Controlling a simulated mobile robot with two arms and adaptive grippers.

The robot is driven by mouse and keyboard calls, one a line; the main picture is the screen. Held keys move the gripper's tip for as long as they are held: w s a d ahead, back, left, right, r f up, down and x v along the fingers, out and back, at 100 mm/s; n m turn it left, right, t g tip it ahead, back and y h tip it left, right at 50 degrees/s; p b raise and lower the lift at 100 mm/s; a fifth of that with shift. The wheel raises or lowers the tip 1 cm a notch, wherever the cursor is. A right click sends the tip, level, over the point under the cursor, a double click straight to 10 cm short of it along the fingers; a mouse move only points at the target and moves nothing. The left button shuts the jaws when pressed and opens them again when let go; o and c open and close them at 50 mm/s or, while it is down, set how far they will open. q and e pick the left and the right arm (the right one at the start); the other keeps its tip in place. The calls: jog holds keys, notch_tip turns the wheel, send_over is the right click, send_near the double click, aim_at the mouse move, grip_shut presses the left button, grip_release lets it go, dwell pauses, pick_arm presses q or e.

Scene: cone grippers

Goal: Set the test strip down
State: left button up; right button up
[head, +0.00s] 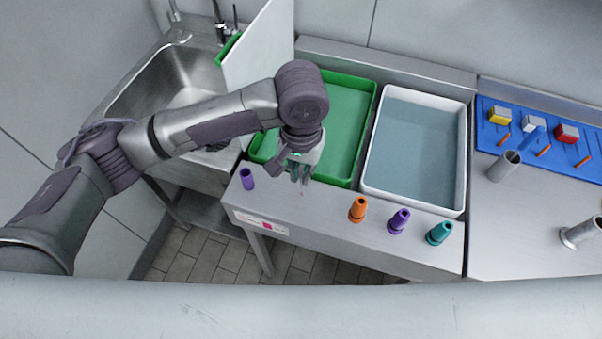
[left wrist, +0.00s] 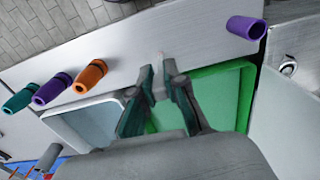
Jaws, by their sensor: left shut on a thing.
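My left gripper (head: 300,178) points down over the front edge of the green tray (head: 370,113) and the steel counter (head: 325,205). Its fingers are close together in the left wrist view (left wrist: 158,72). They are shut on the test strip (left wrist: 158,58), a thin pale sliver that barely shows against the counter. In the head view only a tiny reddish tip shows below the fingers. Most of the strip is hidden, and I cannot tell whether it touches the counter. My right gripper is in neither view.
A purple cone (head: 247,179) stands left of the gripper. Orange (head: 358,209), purple (head: 399,220) and teal (head: 440,232) cones stand to its right along the front edge. A white tub (head: 465,150) is behind them. A sink (head: 175,80) lies left; a blue mat (head: 495,143) right.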

pick_arm(q)
notch_tip(320, 180, down, 2)
jog(key=shift+f, duration=0.2)
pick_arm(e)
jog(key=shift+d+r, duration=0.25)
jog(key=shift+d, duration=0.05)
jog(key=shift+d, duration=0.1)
pick_arm(q)
jog(key=o, duration=0.7)
jog(key=shift+f, duration=0.1)
jog(key=shift+c, duration=0.2)
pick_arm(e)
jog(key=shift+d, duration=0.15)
pick_arm(q)
notch_tip(320, 180, up, 12)
jog(key=shift+r+b, duration=0.15)
jog(key=shift+b, duration=0.5)
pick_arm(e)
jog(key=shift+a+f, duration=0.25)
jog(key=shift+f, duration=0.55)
